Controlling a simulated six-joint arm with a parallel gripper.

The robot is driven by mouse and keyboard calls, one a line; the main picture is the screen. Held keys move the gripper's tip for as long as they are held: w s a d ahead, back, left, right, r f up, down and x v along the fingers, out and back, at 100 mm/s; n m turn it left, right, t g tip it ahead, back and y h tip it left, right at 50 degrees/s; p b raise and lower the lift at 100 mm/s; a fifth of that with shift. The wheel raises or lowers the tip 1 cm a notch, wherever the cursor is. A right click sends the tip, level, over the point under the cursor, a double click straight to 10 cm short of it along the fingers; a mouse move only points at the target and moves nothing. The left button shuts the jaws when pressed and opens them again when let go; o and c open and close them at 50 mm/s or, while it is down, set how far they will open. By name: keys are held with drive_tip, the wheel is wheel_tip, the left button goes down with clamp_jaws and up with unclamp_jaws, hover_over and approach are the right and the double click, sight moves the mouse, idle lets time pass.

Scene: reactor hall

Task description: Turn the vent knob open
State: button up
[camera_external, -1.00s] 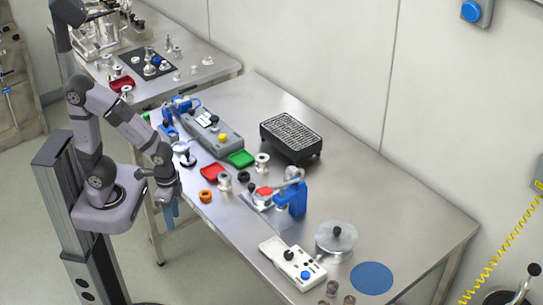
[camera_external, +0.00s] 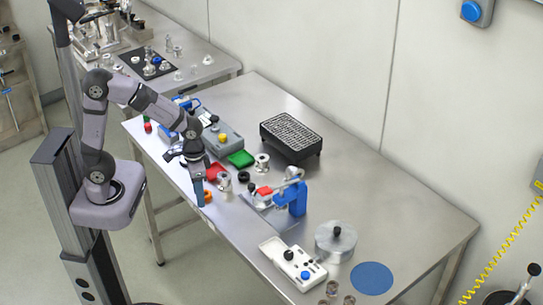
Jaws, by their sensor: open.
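A white control box (camera_external: 274,245) lies near the front edge of the table, with a black knob (camera_external: 289,255) and a blue button (camera_external: 306,276) on top. A grey box (camera_external: 231,142) farther back carries a black knob (camera_external: 214,118) and a yellow button (camera_external: 222,138). No label is readable, so I cannot tell which knob is the vent knob. My gripper (camera_external: 200,194) points down with blue fingers over the table's front edge, by the orange ring (camera_external: 208,196). It is open, empty and apart from both boxes.
A round metal lidded vessel (camera_external: 335,242) and a blue disc (camera_external: 372,278) stand right of the white box. A blue clamp (camera_external: 293,198) stands between my gripper and that box.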

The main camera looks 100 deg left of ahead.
drive_tip(key=w+a+r+n+p, duration=0.2)
drive_tip(key=w+a+r+n, duration=0.2)
drive_tip(key=a, duration=0.5)
wheel_tip(320, 180, up, 4)
drive_tip(key=n+p, duration=0.3)
drive_tip(key=n, duration=0.6)
hover_over(222, 136)
drive_tip(key=shift+a+r, duration=0.15)
drive_tip(key=shift+r, duration=0.05)
drive_tip(key=shift+f+p, duration=1.2)
drive_tip(key=shift+f, duration=2.5)
clamp_jaws()
